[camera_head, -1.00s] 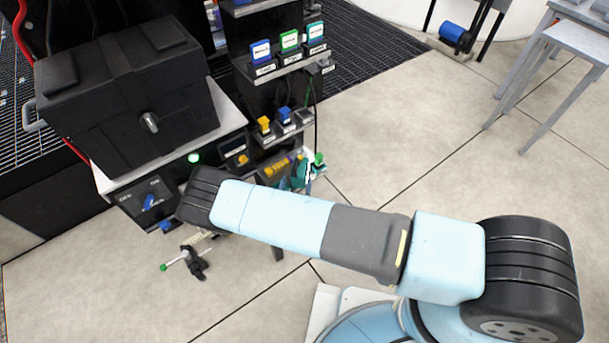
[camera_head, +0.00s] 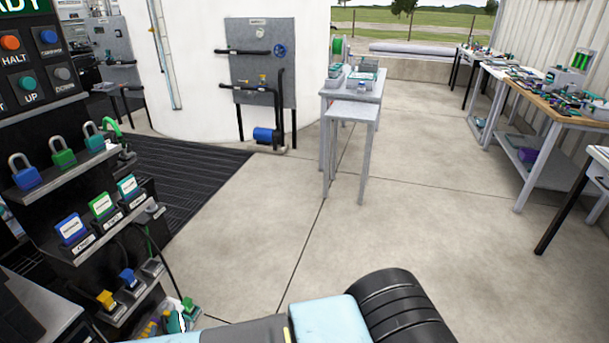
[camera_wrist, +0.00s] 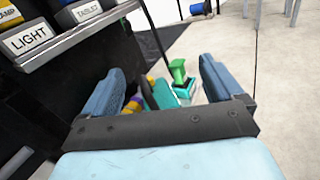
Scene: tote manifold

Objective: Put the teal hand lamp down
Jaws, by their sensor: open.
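My gripper (camera_wrist: 161,72) is open in the wrist view, its two blue-grey fingers spread wide with nothing visibly clamped between them. Beyond the fingers, low beside the dark rack, is a cluster of teal, green, yellow and purple items. A teal item (camera_wrist: 185,88) there has a green upright part above it; I cannot tell for sure whether it is the teal hand lamp. Teal and green shapes (camera_head: 176,321) also show at the bottom left of the head view, partly cut off. The gripper itself is not visible in the head view.
The dark rack (camera_head: 60,205) at left carries padlocks, labelled cards and small coloured items on shelves. A LIGHT label (camera_wrist: 30,38) is close by at the upper left. A grey table (camera_head: 352,112) stands ahead; a cluttered workbench (camera_head: 545,105) is at right. The middle floor is clear.

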